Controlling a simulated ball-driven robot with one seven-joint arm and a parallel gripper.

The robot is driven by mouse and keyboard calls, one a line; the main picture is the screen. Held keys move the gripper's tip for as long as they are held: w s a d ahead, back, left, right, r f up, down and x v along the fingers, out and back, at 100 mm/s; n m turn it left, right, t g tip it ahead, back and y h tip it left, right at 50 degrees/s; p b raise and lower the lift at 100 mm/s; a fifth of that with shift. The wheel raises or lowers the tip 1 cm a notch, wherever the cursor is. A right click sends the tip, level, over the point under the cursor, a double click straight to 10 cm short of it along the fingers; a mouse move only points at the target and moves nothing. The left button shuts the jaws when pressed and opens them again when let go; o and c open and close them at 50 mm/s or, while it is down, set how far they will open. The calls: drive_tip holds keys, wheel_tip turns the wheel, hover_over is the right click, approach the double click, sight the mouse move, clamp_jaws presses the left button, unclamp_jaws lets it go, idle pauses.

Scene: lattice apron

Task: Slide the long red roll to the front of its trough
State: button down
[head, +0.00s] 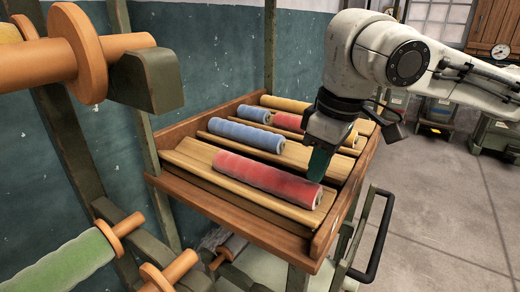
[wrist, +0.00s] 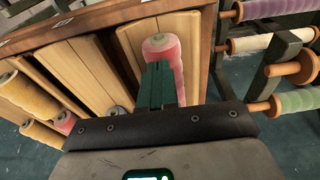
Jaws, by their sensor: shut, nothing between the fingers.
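The long red roll (head: 268,180) lies lengthwise in the nearest trough (head: 225,183) of a wooden tray, its right end near the tray's right side. In the wrist view, the red roll (wrist: 172,48) shows a pale core at its end and runs behind my fingers. My gripper (head: 319,164) points down at the right end of the roll, its green fingers together and empty. In the wrist view, my gripper (wrist: 158,82) covers part of the roll. I cannot tell whether the fingers touch it.
Blue rolls (head: 246,136), a shorter red roll (head: 288,122) and yellow rolls (head: 286,104) lie in the troughs behind. The tray's wooden rim (head: 335,215) stands at the right. A dark handle (head: 380,240) sticks out there. A rack with a green roll (head: 62,265) stands at the left.

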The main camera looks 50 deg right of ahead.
sight(259, 165)
drive_tip(key=shift+w+d+r+p, duration=0.1)
drive_tip(key=shift+w+r+p, duration=0.25)
drive_tip(key=shift+p, duration=0.9)
drive_tip(key=shift+w+r+p, duration=0.1)
drive_tip(key=shift+w+p, duration=0.3)
drive_tip(key=shift+p, duration=0.8)
drive_tip(key=shift+w+p, duration=0.1)
drive_tip(key=shift+p, duration=0.4)
drive_tip(key=p, duration=0.4)
drive_tip(key=shift+w+a+p, duration=0.25)
drive_tip(key=shift+w+p, duration=0.1)
drive_tip(key=shift+p, duration=0.05)
drive_tip(key=w, duration=0.3)
drive_tip(key=w+f, duration=0.1)
drive_tip(key=w, duration=0.5)
drive_tip(key=shift+w+f, duration=0.3)
drive_tip(key=shift+s+a+f, duration=0.1)
drive_tip(key=shift+f, duration=0.3)
